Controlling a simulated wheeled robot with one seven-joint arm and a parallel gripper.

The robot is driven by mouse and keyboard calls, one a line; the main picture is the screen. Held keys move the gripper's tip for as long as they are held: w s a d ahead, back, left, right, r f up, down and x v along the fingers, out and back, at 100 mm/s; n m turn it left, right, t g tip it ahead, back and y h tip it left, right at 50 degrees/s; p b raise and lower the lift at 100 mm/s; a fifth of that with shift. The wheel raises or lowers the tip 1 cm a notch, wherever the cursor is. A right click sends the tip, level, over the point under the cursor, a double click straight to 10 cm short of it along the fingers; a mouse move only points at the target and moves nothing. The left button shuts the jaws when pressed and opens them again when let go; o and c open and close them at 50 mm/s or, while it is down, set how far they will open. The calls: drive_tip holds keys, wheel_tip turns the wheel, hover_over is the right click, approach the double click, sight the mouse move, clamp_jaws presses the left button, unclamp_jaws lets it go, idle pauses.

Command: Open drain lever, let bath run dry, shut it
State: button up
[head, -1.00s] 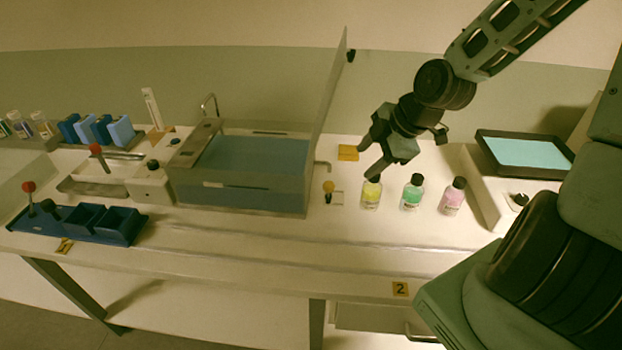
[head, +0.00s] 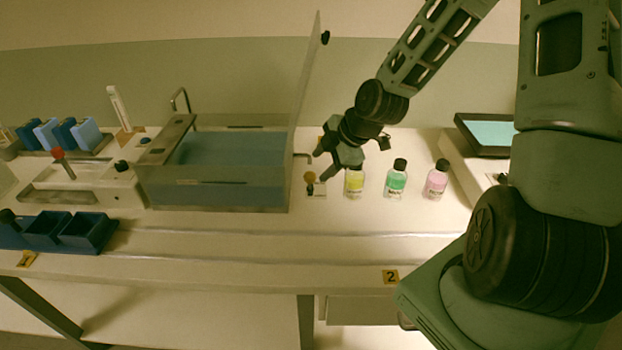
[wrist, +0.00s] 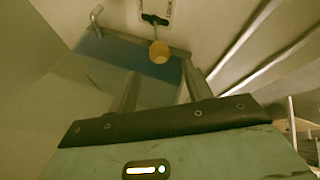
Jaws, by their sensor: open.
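The drain lever with its yellow-orange knob (head: 310,177) stands beside a small label at the right end of the bath. The bath (head: 215,196) is a clear-walled tank with blue liquid in it; its transparent lid stands raised. My gripper (head: 321,166) is open and empty, tilted down, just right of the knob. In the wrist view the knob (wrist: 159,52) shows ahead of the gap between my two fingers (wrist: 160,73), apart from them. A bent spout (wrist: 97,12) also shows there.
Bottles with yellow (head: 354,182), green (head: 396,180) and pink (head: 437,180) contents stand in a row right of the lever. A dark-framed screen (head: 490,134) is at the right. Blue bins (head: 87,233) sit at the left front. The bench front (head: 230,243) is clear.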

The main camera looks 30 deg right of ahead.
sight(311, 174)
drive_tip(key=x, duration=0.6)
drive_tip(key=shift+w+a+f, duration=0.1)
drive_tip(key=shift+w+f, duration=0.05)
drive_tip(key=shift+f, duration=0.1)
clamp_jaws()
